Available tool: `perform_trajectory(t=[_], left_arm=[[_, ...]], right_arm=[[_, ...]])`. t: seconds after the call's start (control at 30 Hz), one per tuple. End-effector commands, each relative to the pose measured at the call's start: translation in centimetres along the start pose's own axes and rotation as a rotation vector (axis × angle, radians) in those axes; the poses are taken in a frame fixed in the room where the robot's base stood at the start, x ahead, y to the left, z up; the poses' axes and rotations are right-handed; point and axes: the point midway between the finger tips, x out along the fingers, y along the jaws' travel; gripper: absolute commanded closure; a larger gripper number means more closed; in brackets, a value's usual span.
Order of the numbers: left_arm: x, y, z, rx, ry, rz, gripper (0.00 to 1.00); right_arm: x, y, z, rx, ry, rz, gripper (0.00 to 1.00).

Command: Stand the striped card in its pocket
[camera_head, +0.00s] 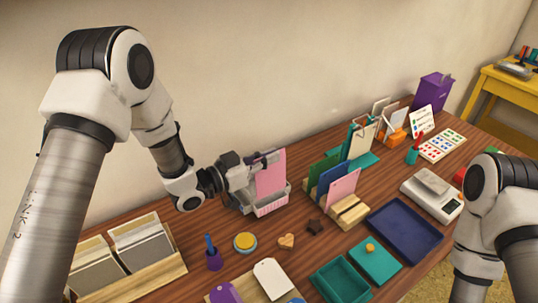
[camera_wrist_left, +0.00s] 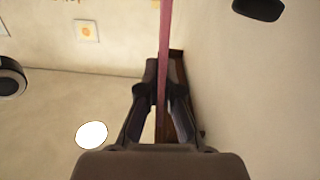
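Stripes cannot be made out at this size. In the left wrist view the fingers (camera_wrist_left: 162,95) close on both sides of the card, seen edge-on as a thin pink strip (camera_wrist_left: 165,40). My right arm shows at the right edge of the head view; its gripper is out of view.
A wooden rack (camera_head: 349,211) with green, blue and pink cards stands right of the holder. A navy tray (camera_head: 405,232) is further right.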

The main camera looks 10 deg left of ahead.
Motion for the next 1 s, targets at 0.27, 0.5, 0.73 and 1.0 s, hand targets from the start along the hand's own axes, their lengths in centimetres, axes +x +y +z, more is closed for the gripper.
perform_trajectory(t=[0.27,0.5,0.73,1.0], left_arm=[[0.0,-0.3,3.1,0.000,0.001,0.000,1.00],[0.0,-0.4,5.1,0.000,0.000,0.000,1.00],[0.0,-0.5,5.4,0.000,0.000,0.000,1.00],[0.0,-0.5,5.4,0.000,0.000,0.000,1.00]], right_arm=[[2.4,0.0,0.0,0.000,0.000,0.000,0.60],[3.9,0.0,0.0,0.000,0.000,0.000,0.60],[4.0,0.0,0.0,0.000,0.000,0.000,0.60],[4.0,0.0,0.0,0.000,0.000,0.000,0.60]])
